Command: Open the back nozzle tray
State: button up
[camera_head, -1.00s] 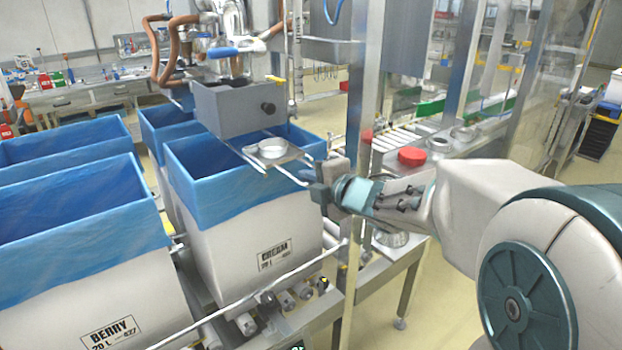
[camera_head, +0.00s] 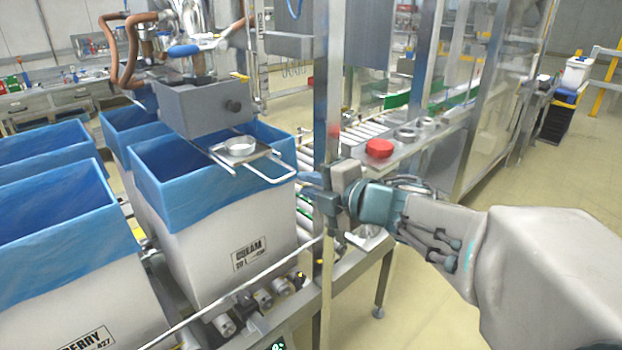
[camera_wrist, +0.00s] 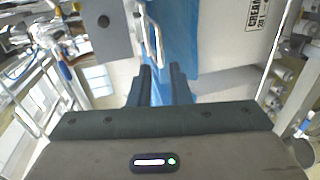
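The nozzle tray (camera_head: 222,153) is a small metal plate with a round dish on it, under the grey nozzle box (camera_head: 190,105) and over the blue-lined CREAM box. Its wire-loop handle (camera_head: 275,179) sticks out to the right. My gripper (camera_head: 308,183) is just right of the handle's outer end, pointing left at it. In the wrist view my gripper (camera_wrist: 160,72) shows two dark fingers apart with nothing clamped between them. The pale handle (camera_wrist: 155,42) reaches down close to the gap between the fingertips; whether it touches them I cannot tell.
The CREAM box (camera_head: 200,240) stands below the tray with its blue liner folded over the rim. A metal post (camera_head: 326,90) rises beside my gripper. Floor is clear at the lower right.

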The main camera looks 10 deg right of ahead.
jog(key=v, duration=0.3)
jog(key=shift+s+d, duration=0.15)
jog(key=shift+s, duration=0.1)
jog(key=s+d+f+m+g+h, duration=0.1)
jog(key=d+f+m+h, duration=0.4)
jog(key=d+m+h, duration=0.85)
jog(key=s+a+f+m+g+y, duration=0.5)
jog(key=s+a+f+m+g, duration=0.3)
jog(key=s, duration=0.6)
jog(key=a+f+m, duration=0.1)
jog(key=a+m, duration=0.1)
jog(key=a, duration=0.1)
jog(key=shift+a+f+m+g, duration=0.2)
jog(key=shift+a+m+g, duration=0.15)
jog(key=shift+g, duration=0.05)
